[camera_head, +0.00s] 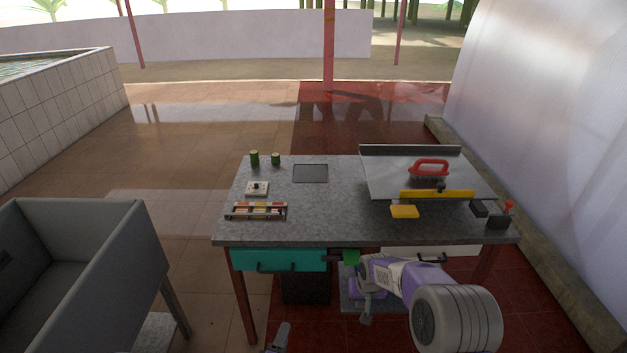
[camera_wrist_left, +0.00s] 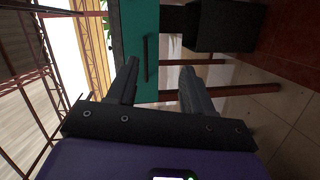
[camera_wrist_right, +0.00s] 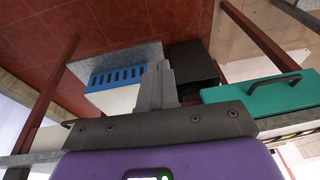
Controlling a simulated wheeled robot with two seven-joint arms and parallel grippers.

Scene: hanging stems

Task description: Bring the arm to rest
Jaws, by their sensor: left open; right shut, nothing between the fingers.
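My right arm (camera_head: 400,277), purple and white, reaches in front of the grey-topped table (camera_head: 330,228). My right gripper (camera_head: 367,308) hangs below the tabletop's front edge. In the right wrist view its fingers (camera_wrist_right: 162,85) are together with nothing between them. My left gripper (camera_head: 278,338) shows only as a grey fingertip at the bottom edge of the head view. In the left wrist view its fingers (camera_wrist_left: 158,88) stand wide apart and empty, with the teal drawer (camera_wrist_left: 140,45) beyond them. Neither gripper is seen touching anything.
The table bears a metal sheet (camera_head: 385,183) with a red-handled tool (camera_head: 430,168), a yellow block (camera_head: 404,212), a small rack (camera_head: 257,211) and two green cylinders. Below are a teal drawer (camera_head: 290,260) and a dark bin (camera_head: 305,289). A grey basin (camera_head: 140,235) stands left.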

